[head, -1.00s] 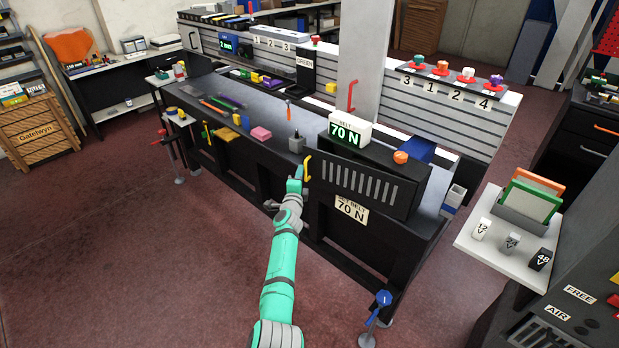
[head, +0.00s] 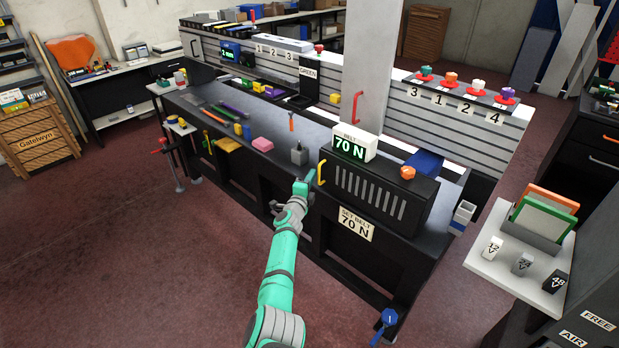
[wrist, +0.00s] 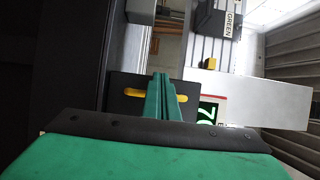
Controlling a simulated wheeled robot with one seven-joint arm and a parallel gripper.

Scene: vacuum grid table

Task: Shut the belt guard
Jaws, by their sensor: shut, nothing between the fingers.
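The belt guard (head: 345,205) is a black slotted panel on the front of the belt housing at the bench's right end. It looks close against the housing; a small remaining gap cannot be ruled out. Its yellow handle (head: 321,172) is at the panel's left edge. My gripper (head: 306,182) is shut and empty, just left of and in front of the handle in the head view. In the wrist view my closed fingers (wrist: 161,80) cover the middle of the handle (wrist: 134,92); whether they touch it is unclear.
A belt display (head: 354,146) reading 70 N sits on the housing, with an orange knob (head: 408,172) beside it. Floor in front is open.

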